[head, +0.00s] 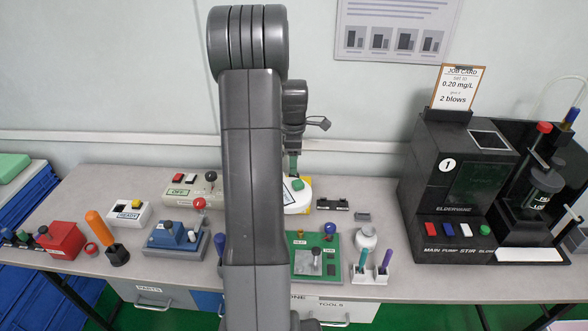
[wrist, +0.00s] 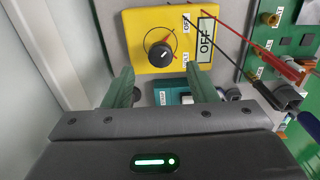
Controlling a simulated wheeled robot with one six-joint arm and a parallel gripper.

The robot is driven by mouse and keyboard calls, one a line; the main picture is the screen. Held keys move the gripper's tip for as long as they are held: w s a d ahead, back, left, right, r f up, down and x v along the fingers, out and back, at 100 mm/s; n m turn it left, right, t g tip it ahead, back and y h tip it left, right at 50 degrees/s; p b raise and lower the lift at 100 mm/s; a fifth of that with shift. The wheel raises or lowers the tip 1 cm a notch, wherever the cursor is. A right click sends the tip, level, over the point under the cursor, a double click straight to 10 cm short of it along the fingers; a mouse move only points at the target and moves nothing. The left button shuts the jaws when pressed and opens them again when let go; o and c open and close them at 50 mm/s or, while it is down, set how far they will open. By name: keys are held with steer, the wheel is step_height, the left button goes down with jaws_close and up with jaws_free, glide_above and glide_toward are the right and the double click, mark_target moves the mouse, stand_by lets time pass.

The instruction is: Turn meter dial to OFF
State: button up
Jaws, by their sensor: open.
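The yellow meter (wrist: 133,22) lies at the top middle of the wrist view. Its round black dial (wrist: 160,54) has red marks around its rim and a light pointer line; I cannot tell its exact setting. A white label reading OFF (wrist: 206,38) is on the meter's right side, turned sideways in the picture. My gripper (wrist: 162,80) is open and empty, with its green fingers apart below the dial in the picture and not touching it. In the head view my arm hides most of my gripper and the meter; only a bit of green finger shows.
Red and black probe leads (wrist: 232,27) cross right of the meter, beside a green board (wrist: 300,45). A blue device (head: 175,238) and red box (head: 62,240) stand left. Several small testers crowd the grey table.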

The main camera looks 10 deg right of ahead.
step_height(320, 180, up, 9)
steer(key=shift+r, duration=0.2)
steer(key=shift+f, duration=0.1)
step_height(320, 180, down, 14)
steer(key=shift+r, duration=0.1)
stand_by(0.7)
steer(key=shift+r, duration=0.1)
